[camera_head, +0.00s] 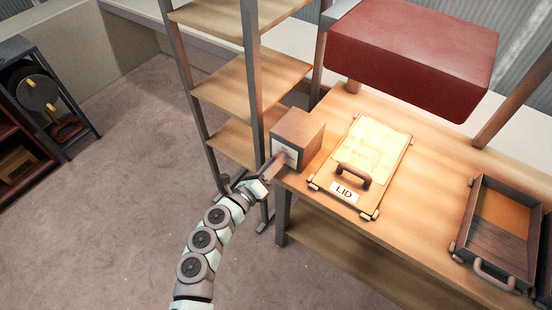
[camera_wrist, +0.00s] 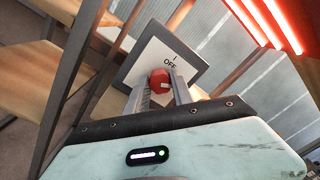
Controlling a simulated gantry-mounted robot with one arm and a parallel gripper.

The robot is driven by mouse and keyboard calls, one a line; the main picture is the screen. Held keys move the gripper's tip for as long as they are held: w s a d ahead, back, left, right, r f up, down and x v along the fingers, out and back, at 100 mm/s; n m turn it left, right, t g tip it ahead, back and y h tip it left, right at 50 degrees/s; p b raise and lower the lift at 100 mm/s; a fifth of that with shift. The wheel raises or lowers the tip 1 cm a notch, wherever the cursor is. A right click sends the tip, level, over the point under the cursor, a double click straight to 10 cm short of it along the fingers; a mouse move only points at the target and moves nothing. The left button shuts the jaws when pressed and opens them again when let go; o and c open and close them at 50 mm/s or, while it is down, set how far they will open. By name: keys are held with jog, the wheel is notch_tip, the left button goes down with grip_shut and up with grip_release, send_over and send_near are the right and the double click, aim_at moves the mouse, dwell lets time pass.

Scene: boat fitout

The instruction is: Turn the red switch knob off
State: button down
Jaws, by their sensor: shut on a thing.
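The red switch knob (camera_wrist: 160,82) sits on a white plate (camera_wrist: 151,56) marked "I" and "OFF" in the wrist view. My gripper (camera_wrist: 161,88) is shut on the knob, one finger on each side of it. In the head view, my gripper (camera_head: 268,173) is at the front of the brown switch box (camera_head: 299,135), which stands at the left end of the wooden bench. The knob is hard to make out there. The fingers and the knob's front hide part of the plate's lower area, so I cannot tell which mark the knob points to.
A shelf rack (camera_head: 235,85) with metal posts stands just left of the box. A lid (camera_head: 360,165) with a handle lies right of it. A red hood (camera_head: 412,50) hangs above the bench. An open tray (camera_head: 503,228) is at the far right.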

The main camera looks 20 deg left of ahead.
jog(key=n+p, duration=0.4)
jog(key=n, duration=0.2)
jog(key=shift+r+n+p, duration=0.15)
jog(key=shift+n+p, duration=0.15)
jog(key=shift+p, duration=0.05)
jog(key=n+p, duration=0.2)
jog(key=n, duration=0.1)
jog(key=shift+n+t+p, duration=0.3)
jog(key=shift+p, duration=0.1)
jog(key=shift+f+n+y+p, duration=0.15)
jog(key=shift+n+p, duration=0.35)
jog(key=shift+n, duration=0.15)
jog(key=shift+f+n+y+p, duration=0.1)
jog(key=shift+n+y+p, duration=0.05)
jog(key=shift+n+p, duration=0.45)
jog(key=c, duration=1.1)
grip_release()
jog(key=shift+s, duration=0.1)
jog(key=v, duration=1)
jog(key=shift+s, duration=0.35)
